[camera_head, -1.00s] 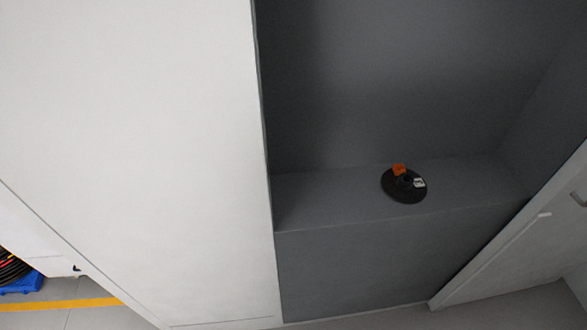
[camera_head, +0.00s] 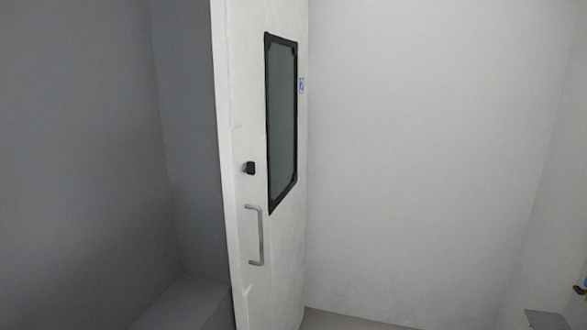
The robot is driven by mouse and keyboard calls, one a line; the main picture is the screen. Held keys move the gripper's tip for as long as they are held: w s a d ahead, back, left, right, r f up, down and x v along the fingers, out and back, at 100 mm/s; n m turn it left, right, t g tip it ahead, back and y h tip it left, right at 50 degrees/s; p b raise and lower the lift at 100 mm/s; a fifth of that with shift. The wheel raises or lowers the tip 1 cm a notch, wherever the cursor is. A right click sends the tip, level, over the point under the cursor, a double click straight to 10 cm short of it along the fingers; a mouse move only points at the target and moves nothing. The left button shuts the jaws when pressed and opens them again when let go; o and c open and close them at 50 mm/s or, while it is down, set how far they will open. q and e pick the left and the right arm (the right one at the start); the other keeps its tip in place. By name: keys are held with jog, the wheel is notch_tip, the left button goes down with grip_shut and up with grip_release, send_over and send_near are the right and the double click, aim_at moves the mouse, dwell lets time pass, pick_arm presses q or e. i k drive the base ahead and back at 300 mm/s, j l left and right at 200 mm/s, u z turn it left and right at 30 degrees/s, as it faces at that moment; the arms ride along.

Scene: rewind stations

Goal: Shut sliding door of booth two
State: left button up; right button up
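A white door (camera_head: 245,120) stands near the middle of the head view, with a dark-framed window (camera_head: 283,120), a small black knob (camera_head: 250,168) and a vertical metal bar handle (camera_head: 260,236). To its left is the open dark grey interior of a booth (camera_head: 80,150), with a ledge (camera_head: 190,303) low down beside the door's edge. A small blue label (camera_head: 301,86) sits right of the window. No booth number is readable. Neither of my grippers is in view.
A plain white wall (camera_head: 420,150) fills the space right of the door. A strip of grey floor (camera_head: 345,320) shows at its foot.

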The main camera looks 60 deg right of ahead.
aim_at(260, 46)
jog(key=l+z, duration=0.1)
jog(key=z, duration=1.9)
jog(key=i+l, duration=0.4)
jog(key=i, duration=0.15)
jog(key=i+l, duration=0.4)
jog(key=i, duration=0.15)
jog(key=i+l, duration=0.35)
jog(key=i, duration=0.2)
